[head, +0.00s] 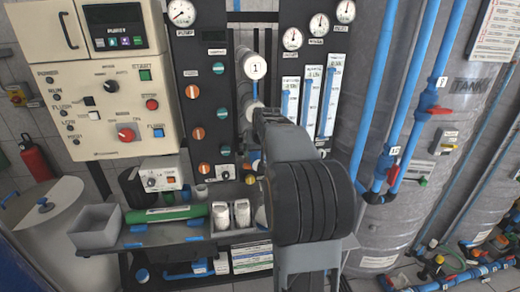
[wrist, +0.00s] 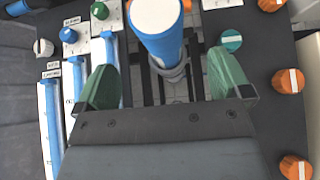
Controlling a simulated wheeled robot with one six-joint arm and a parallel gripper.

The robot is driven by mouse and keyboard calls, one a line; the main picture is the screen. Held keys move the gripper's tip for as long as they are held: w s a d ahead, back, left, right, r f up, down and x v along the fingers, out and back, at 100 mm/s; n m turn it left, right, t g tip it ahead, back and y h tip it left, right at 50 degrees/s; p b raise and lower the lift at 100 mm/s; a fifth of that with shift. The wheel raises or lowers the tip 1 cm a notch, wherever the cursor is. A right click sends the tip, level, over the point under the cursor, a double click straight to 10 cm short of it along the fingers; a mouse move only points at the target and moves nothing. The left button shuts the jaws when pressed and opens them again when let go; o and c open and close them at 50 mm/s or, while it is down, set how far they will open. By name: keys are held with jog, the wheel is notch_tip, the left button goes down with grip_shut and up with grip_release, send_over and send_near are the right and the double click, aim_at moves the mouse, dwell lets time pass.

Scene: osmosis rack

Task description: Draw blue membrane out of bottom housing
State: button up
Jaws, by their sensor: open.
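In the wrist view, a blue cylinder with a white round end (wrist: 165,42), which looks like the blue membrane, points toward the camera at top centre. A grey ring or clamp (wrist: 178,74) shows at its lower part. My gripper (wrist: 161,66) is open, with one green fingertip on each side of the cylinder and a visible gap on both sides. I cannot tell where the bottom housing's mouth is.
Black panels carry orange knobs (wrist: 288,81) on one side and blue flow meters (wrist: 107,65) on the other, close to the gripper. Blue pipes (head: 376,105) stand to the right.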

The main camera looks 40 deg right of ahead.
jog(key=shift+b+x, duration=1)
jog(key=shift+x, duration=3.35)
jog(key=shift+c, duration=0.4)
jog(key=c, duration=1.2)
jog(key=shift+s+a+b, duration=0.85)
jog(key=shift+s+b, duration=0.3)
jog(key=shift+s, duration=0.65)
jog(key=shift+s+a+b, duration=0.85)
jog(key=shift+s+b, duration=0.3)
jog(key=shift+s, duration=0.65)
jog(key=shift+s+a+b, duration=0.85)
jog(key=shift+s+b, duration=0.3)
jog(key=shift+s, duration=0.6)
jog(key=o, duration=1.2)
jog(key=shift+s, duration=0.1)
jog(key=shift+o, duration=0.2)
jog(key=shift+a, duration=0.1)
